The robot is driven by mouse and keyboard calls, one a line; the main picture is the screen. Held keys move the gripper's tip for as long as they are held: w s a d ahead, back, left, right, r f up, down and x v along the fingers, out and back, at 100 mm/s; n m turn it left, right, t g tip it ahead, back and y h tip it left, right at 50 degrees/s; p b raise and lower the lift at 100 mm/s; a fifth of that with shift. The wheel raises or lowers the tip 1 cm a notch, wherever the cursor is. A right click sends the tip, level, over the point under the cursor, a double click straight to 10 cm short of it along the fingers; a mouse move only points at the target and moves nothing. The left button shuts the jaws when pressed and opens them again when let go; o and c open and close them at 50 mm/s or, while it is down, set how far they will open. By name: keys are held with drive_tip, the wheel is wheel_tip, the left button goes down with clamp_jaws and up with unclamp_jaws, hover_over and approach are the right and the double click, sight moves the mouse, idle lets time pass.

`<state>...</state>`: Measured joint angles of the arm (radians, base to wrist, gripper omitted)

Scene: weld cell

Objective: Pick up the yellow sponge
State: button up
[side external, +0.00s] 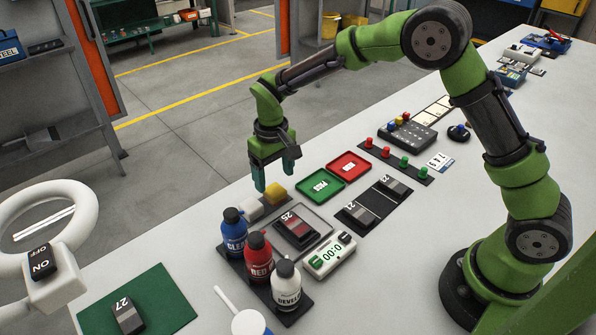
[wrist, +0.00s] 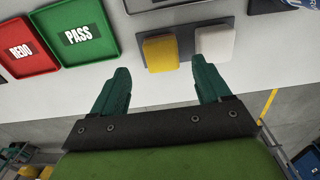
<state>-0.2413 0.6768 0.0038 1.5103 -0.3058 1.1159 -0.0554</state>
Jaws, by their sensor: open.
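In the wrist view, the yellow sponge (wrist: 160,53) and the white block (wrist: 214,43) sit side by side on a dark grey strip (wrist: 186,35). My gripper (side external: 275,180) is open and empty, with its fingers pointing down near the yellow sponge. In the wrist view my gripper (wrist: 162,82) has its two green fingertips apart, and the yellow sponge shows beyond the gap between them. Whether they touch it cannot be told, but a gap seems visible.
A green PASS tray (side external: 321,185) and a red REDO tray (side external: 349,166) lie right of the sponge. Blue, red and white bottles (side external: 258,257) stand in front of it. A grey tray (side external: 317,219) holds a dark block. The table edge is close behind.

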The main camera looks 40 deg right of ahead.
sight(274, 189)
wheel_tip(274, 189, down, 5)
drive_tip(key=shift+s+a+r, duration=0.1)
drive_tip(key=shift+a+r, duration=0.05)
drive_tip(key=c, duration=1.1)
drive_tip(key=shift+c, duration=0.2)
drive_tip(key=shift+r, duration=0.15)
drive_tip(key=shift+r, duration=0.6)
wheel_tip(274, 189, up, 2)
drive_tip(key=shift+r, duration=0.2)
drive_tip(key=s+d, duration=0.1)
drive_tip(key=s, duration=0.4)
drive_tip(key=s+d, duration=0.1)
drive_tip(key=s, duration=0.4)
drive_tip(key=s+d+r, duration=0.1)
drive_tip(key=s+d, duration=0.1)
drive_tip(key=s, duration=0.3)
drive_tip(key=shift+s+r, duration=0.1)
drive_tip(key=shift+s, duration=0.15)
drive_tip(key=shift+c, duration=0.7)
